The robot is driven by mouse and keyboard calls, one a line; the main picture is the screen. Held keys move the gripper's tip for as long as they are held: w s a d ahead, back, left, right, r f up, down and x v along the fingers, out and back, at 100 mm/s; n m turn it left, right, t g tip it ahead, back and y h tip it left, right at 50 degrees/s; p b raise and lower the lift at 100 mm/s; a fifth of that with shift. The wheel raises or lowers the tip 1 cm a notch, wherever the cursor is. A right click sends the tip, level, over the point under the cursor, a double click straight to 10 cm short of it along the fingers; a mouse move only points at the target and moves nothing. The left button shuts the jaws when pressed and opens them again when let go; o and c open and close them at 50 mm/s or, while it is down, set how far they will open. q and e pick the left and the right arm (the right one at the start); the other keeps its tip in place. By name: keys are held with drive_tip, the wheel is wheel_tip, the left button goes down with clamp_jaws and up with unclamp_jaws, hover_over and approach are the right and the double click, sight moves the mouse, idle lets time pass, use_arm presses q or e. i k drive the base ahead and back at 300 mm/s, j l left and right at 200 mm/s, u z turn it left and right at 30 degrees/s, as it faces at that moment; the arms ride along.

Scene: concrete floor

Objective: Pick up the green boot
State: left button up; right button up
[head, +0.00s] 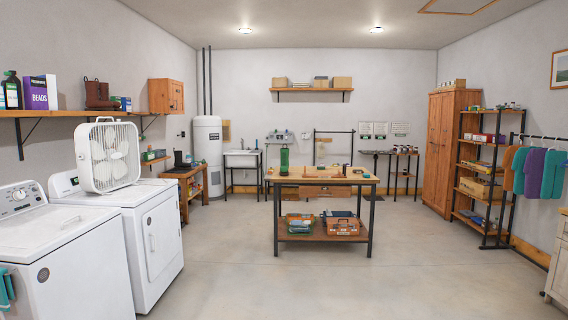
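I cannot make out a green boot for certain. A tall green object (284,162) stands upright on the wooden worktable (330,181) in the middle of the room. It is too small to tell what it is; it looks more like a lantern or bottle than a boot. A reddish-brown item that looks like boots (100,96) stands on the left wall shelf (70,113). Neither of my grippers is in view.
A washer (60,260) and a dryer (150,225) with a white fan (107,156) on top stand at left. A shelf rack (482,170) and clothes rail (545,137) stand at right. The floor (420,265) around the worktable is clear.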

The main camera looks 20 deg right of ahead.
sight(284, 159)
drive_tip(key=i+l+z, duration=0.25)
drive_tip(key=i, duration=0.3)
drive_tip(key=i+j+z, duration=0.1)
drive_tip(key=i+z, duration=0.15)
drive_tip(key=i, duration=4.9)
drive_tip(key=i+j+z, duration=0.1)
drive_tip(key=i, duration=0.55)
drive_tip(key=i+j, duration=0.1)
drive_tip(key=i, duration=0.55)
drive_tip(key=i+j+z, duration=0.15)
drive_tip(key=i, duration=0.5)
